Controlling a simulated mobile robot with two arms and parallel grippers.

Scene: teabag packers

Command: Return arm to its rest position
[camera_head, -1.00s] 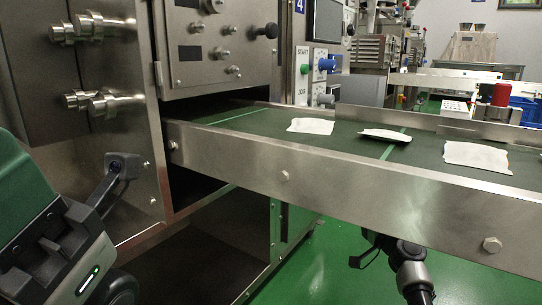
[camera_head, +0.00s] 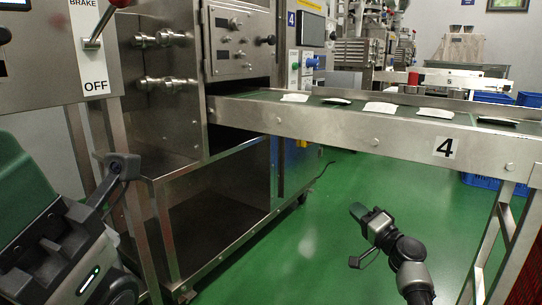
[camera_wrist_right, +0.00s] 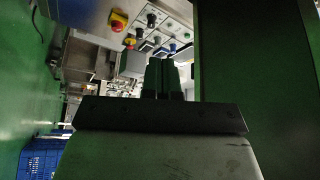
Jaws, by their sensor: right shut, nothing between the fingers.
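My right gripper (camera_head: 359,211) shows in the head view at the end of my dark right arm, low in front of the conveyor and over open green floor. In the right wrist view its two green fingers (camera_wrist_right: 161,76) are together, shut with nothing between them. No part of my left gripper can be made out in the head view.
A steel conveyor (camera_head: 330,124) marked 4 crosses the head view, with several white packets (camera_head: 381,107) on its belt. A steel machine cabinet (camera_head: 165,110) stands at left. A blue crate (camera_head: 480,181) is under the conveyor. The green floor (camera_head: 330,260) around my right arm is clear.

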